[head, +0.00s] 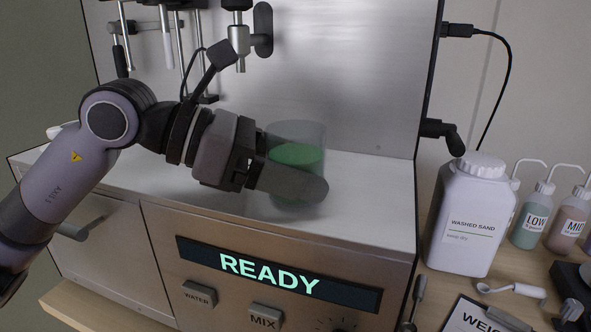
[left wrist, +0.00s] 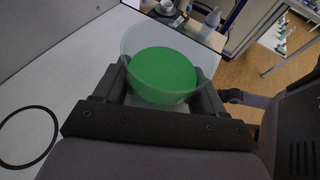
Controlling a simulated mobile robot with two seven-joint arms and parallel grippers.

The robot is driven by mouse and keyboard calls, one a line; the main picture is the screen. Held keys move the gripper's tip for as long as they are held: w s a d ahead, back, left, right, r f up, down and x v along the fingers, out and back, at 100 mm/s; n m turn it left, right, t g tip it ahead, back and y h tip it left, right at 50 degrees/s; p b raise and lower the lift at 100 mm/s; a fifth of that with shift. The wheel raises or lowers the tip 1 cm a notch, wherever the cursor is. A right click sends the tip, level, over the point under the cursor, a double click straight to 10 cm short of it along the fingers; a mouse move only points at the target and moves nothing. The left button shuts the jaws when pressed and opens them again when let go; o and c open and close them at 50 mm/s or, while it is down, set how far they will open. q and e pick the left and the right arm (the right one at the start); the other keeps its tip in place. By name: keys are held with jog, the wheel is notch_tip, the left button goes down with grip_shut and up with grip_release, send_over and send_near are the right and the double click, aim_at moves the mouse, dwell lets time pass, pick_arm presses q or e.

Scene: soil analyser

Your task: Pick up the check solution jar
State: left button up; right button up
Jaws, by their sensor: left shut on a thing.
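A clear jar (head: 296,143) with green contents is at the middle of the analyser's pale deck, upright in the head view. It carries no label that I can read, so I cannot confirm it is the check solution. My left gripper (head: 303,187) is shut on the jar, with a finger across its lower front. In the left wrist view, the jar (left wrist: 165,72) sits between the two fingers, its round green surface facing the camera. The finger hides the jar's base, so I cannot tell whether it touches the deck. My right gripper is not in view.
The analyser's deck (head: 375,190) has free room right of the jar. Rods and a nozzle hang above its left side. A black ring (left wrist: 27,137) marks the deck. A washed sand bottle (head: 470,215) and smaller LOW (head: 532,217) and MID (head: 567,222) bottles stand at right.

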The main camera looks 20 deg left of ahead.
pick_arm(q)
notch_tip(320, 180, up, 19)
jog(key=p, duration=0.3)
jog(key=shift+s, duration=0.15)
dwell(0.7)
